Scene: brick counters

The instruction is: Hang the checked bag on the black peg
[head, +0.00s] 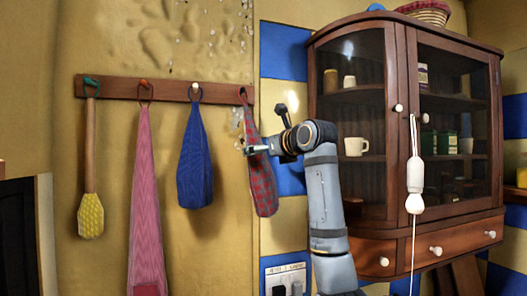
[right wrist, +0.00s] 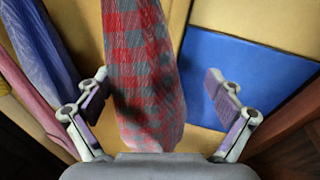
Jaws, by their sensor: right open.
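The checked bag (head: 261,175), red and grey, hangs at the right end of the wooden peg rail (head: 165,90), slightly slanted, its lower end to the right. Its loop is at the rightmost peg (head: 242,91), which looks dark; the loop is too small to see exactly how it sits. My right gripper (head: 252,148) is open beside the bag's upper half. In the right wrist view the bag (right wrist: 145,70) passes between the two spread fingers (right wrist: 160,95), with a gap on each side. My left gripper is not in view.
On the rail hang a yellow brush (head: 90,210) from a green peg, a pink bag (head: 146,200) from an orange peg and a blue bag (head: 195,160) from a white peg. A glass-fronted cabinet (head: 400,40) stands right, with a white cord pull (head: 416,170) before it.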

